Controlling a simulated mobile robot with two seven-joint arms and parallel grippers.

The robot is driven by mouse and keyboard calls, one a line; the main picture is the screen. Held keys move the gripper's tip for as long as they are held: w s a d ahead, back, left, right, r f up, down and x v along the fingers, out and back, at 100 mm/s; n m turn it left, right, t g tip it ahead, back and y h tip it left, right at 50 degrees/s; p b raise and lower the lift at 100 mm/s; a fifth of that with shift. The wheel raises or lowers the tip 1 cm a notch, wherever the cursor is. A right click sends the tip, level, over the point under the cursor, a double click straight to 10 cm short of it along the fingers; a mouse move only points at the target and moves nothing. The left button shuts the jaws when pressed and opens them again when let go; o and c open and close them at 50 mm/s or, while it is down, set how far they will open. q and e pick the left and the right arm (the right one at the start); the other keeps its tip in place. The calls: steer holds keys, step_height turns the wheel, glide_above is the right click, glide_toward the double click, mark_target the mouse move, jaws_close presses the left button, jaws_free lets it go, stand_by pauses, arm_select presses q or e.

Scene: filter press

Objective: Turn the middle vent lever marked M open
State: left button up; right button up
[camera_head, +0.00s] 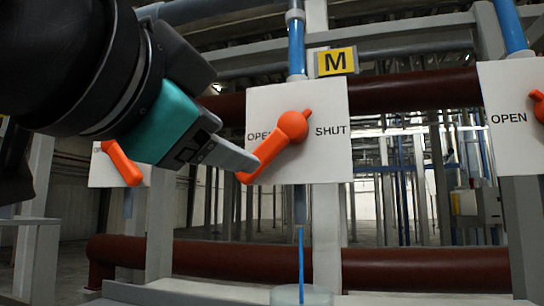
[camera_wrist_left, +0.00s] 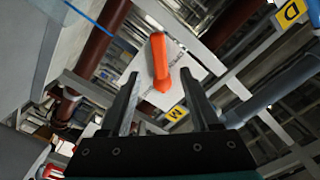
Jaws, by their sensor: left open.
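The middle vent lever (camera_head: 268,150) is orange, on a white plate (camera_head: 318,165) under the yellow M sign (camera_head: 335,62). Its handle slants down and left from the round hub, toward the OPEN side and away from SHUT. My left gripper (camera_head: 238,157) is open, and a grey finger reaches the handle's lower end; whether it touches cannot be told. In the left wrist view, an orange handle (camera_wrist_left: 160,62) lies beyond and between the two open fingers (camera_wrist_left: 160,105), with the M sign (camera_wrist_left: 175,113) close by. My right gripper is not in view.
Another orange lever (camera_head: 122,163) on a plate stands at left, partly behind my left arm. A third plate (camera_head: 512,135) is at the right edge. Dark red pipes (camera_head: 425,268) run across. A clear vessel (camera_head: 302,295) sits below the middle plate, under a thin blue line.

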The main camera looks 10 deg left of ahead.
arm_select(q)
steer(key=s, duration=0.4)
steer(key=shift+s+a+b, duration=0.1)
steer(key=shift+a+b, duration=0.05)
steer(key=shift+b, duration=0.15)
